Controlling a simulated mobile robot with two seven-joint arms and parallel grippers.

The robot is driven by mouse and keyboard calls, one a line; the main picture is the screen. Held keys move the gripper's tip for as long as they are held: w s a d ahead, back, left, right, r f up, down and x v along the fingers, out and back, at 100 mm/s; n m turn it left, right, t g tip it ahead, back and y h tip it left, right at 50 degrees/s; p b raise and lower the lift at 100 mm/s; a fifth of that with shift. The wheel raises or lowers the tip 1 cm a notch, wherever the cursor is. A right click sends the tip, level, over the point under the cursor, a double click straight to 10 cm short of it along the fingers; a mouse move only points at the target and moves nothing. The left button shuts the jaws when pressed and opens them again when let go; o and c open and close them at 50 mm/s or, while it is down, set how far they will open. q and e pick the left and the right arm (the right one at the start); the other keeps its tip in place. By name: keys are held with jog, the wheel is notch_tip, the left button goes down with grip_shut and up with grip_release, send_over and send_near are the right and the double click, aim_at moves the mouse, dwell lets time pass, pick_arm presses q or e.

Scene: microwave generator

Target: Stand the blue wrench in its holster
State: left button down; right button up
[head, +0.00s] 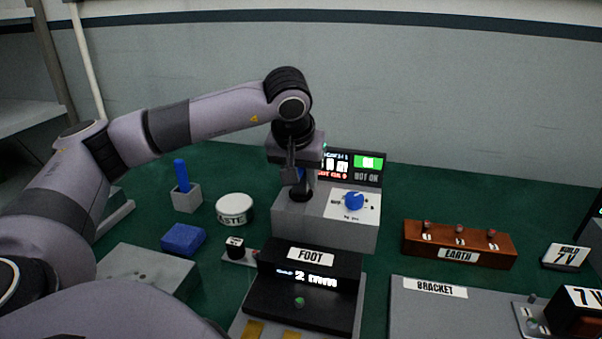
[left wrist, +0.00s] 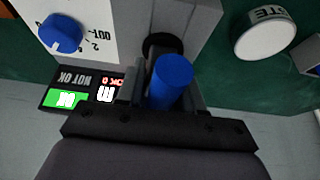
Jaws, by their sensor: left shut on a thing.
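My left gripper (head: 300,178) is shut on a blue cylinder (left wrist: 171,82), which shows between the fingers in the left wrist view. It is upright above a round black fitting (head: 301,195) on the grey generator box (head: 335,232); I cannot tell whether it touches the fitting. A blue handle (head: 181,175) stands upright in a small grey block (head: 187,201) left of the box, which looks like a holster. I cannot tell for sure which blue thing is the wrench. My right gripper is not in view.
A paste jar (head: 234,207) and a blue block (head: 183,239) lie left of the box. The black FOOT unit (head: 306,284) stands in front. A brown EARTH block (head: 459,245) and a grey BRACKET plate (head: 410,313) are at the right. Green bench is clear behind EARTH.

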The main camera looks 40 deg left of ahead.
pick_arm(q)
jog(key=shift+f, duration=0.1)
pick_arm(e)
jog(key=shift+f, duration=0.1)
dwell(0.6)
pick_arm(q)
jog(key=c, duration=0.6)
grip_release()
jog(key=shift+c, duration=0.2)
jog(key=shift+f, duration=0.1)
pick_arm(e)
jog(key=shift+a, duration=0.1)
pick_arm(q)
jog(key=v, duration=0.6)
jog(key=shift+s+d+r, duration=0.15)
jog(key=shift+s+r, duration=0.1)
jog(key=shift+r, duration=0.35)
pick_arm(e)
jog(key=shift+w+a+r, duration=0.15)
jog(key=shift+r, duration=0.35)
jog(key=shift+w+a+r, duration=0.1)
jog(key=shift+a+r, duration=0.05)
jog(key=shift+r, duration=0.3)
